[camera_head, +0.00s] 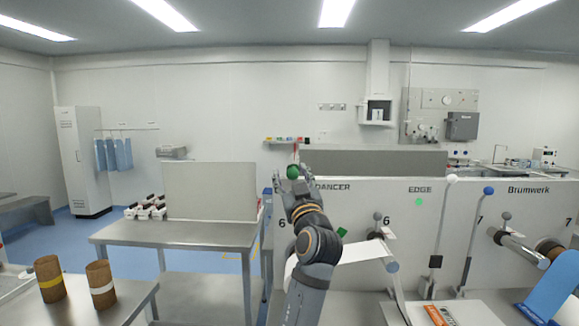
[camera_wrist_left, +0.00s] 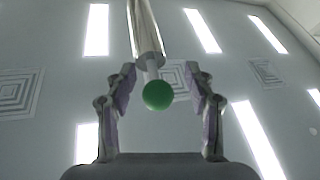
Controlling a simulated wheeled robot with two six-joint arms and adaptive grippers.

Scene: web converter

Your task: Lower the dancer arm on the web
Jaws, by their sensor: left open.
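The dancer arm's green ball knob (camera_head: 293,171) shows at the left end of the white machine panel (camera_head: 384,205), beside the word DANCER. My left gripper (camera_head: 291,176) is raised there with its fingers open around the knob's area. In the left wrist view the green knob (camera_wrist_left: 158,95) sits between the two spread fingers of my left gripper (camera_wrist_left: 160,72), with visible gaps on both sides. A metallic rod (camera_wrist_left: 146,35) runs from the knob to the top of that view. The white web (camera_head: 350,251) passes over a roller right of my arm. My arm hides part of the panel. My right gripper is not in view.
Levers with a white knob (camera_head: 452,179) and a blue knob (camera_head: 489,190) stand further right. A steel table (camera_head: 180,233) with an upright pale board (camera_head: 210,191) is at left. Two brown cores (camera_head: 49,279) stand on a nearer bench. Blue floor is open at far left.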

